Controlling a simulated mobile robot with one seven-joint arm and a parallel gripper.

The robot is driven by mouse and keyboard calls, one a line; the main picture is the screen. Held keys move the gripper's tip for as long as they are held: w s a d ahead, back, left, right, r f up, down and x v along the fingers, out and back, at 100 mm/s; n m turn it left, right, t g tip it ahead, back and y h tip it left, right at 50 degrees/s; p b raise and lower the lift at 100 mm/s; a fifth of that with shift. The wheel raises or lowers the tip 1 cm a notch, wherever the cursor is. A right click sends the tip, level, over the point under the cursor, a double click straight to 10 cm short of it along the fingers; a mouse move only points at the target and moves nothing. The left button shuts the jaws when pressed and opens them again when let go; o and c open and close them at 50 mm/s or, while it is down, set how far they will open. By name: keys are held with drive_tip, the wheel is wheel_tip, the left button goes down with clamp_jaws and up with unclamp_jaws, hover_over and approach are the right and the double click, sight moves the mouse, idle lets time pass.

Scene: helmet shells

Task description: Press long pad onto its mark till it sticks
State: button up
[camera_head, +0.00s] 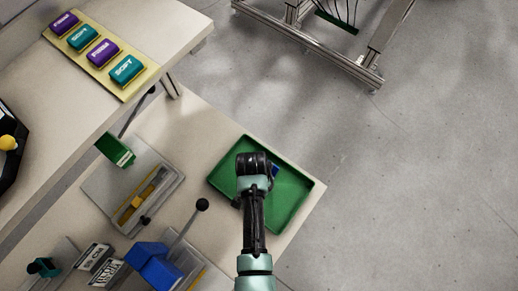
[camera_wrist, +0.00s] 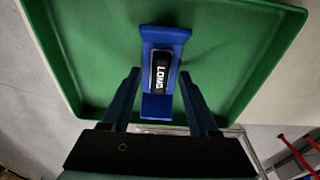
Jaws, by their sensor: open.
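The long pad (camera_wrist: 160,72) is a blue piece with flared ends and a black label reading LONG. It lies in the green tray (camera_head: 297,181), whose floor also fills much of the wrist view (camera_wrist: 95,25). In the head view only a bit of blue (camera_head: 275,170) shows beside my gripper (camera_head: 258,165). In the wrist view my gripper (camera_wrist: 159,75) is open, with one finger on each side of the pad's near part; gaps show on both sides. Its height above the tray is hard to tell. I cannot make out the pad's mark.
A board (camera_head: 98,57) with purple and teal labelled blocks lies on the upper-left table. Left of the tray stand a grey fixture (camera_head: 133,192) with a yellow piece, a blue block (camera_head: 153,265) and a black-knobbed lever (camera_head: 201,204). Open floor lies to the right.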

wheel_tip(320, 180, up, 13)
drive_tip(key=s+a, duration=0.1)
drive_tip(key=w+r+n+t, duration=0.2)
drive_tip(key=w+r+t, duration=0.5)
drive_tip(key=w+r, duration=0.85)
drive_tip(key=w+r+n+t, duration=0.1)
drive_tip(key=w+r+t, duration=0.15)
drive_tip(key=r, duration=0.75)
drive_tip(key=w+r+n+t, duration=0.15)
drive_tip(key=r+t, duration=0.25)
drive_tip(key=r, duration=0.5)
drive_tip(key=s+r+n+t+b, duration=0.1)
drive_tip(key=s+r+t, duration=0.15)
drive_tip(key=r, duration=0.65)
drive_tip(key=s+r+t, duration=0.1)
drive_tip(key=r+t, duration=0.3)
drive_tip(key=r, duration=0.6)
drive_tip(key=s+d+r+n+t, duration=0.1)
drive_tip(key=s+r+t, duration=0.5)
drive_tip(key=s+r, duration=0.4)
wheel_tip(320, 180, up, 4)
drive_tip(key=shift+s+d+r+n+y, duration=0.1)
drive_tip(key=shift+s+d+n+y, duration=0.05)
drive_tip(key=shift+s+n+y, duration=0.25)
drive_tip(key=shift+c, duration=0.7)
